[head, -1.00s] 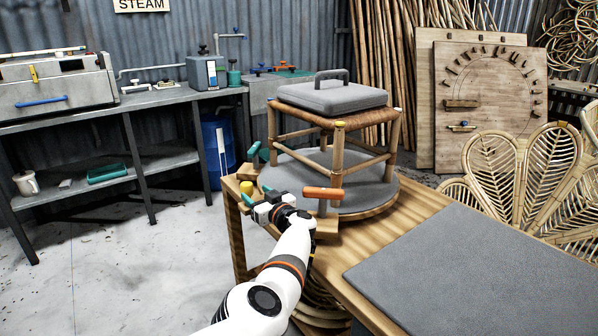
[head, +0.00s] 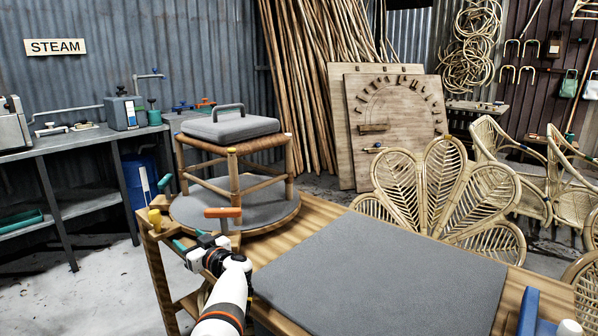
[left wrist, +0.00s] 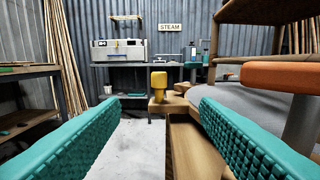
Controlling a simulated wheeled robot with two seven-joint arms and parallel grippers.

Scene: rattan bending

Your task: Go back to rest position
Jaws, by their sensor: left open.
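My left gripper (head: 188,240) is at the left end of the wooden workbench (head: 325,207), beside the grey round turntable (head: 240,212). Its teal fingers are spread in the left wrist view (left wrist: 158,104), with nothing between them but a view of the floor and a yellow-topped peg (left wrist: 159,80) beyond. A rattan stool (head: 233,165) stands on the turntable with a grey handled weight (head: 230,128) on its seat. An orange-handled tool (head: 223,213) stands close to the gripper, at the turntable's near edge. My right gripper is not seen.
A grey mat (head: 385,270) covers much of the bench. A blue item (head: 528,312) is at the bottom right. Rattan chair backs (head: 440,190) and a pegged board (head: 400,130) stand behind. A grey side bench (head: 80,145) is at left, with open floor before it.

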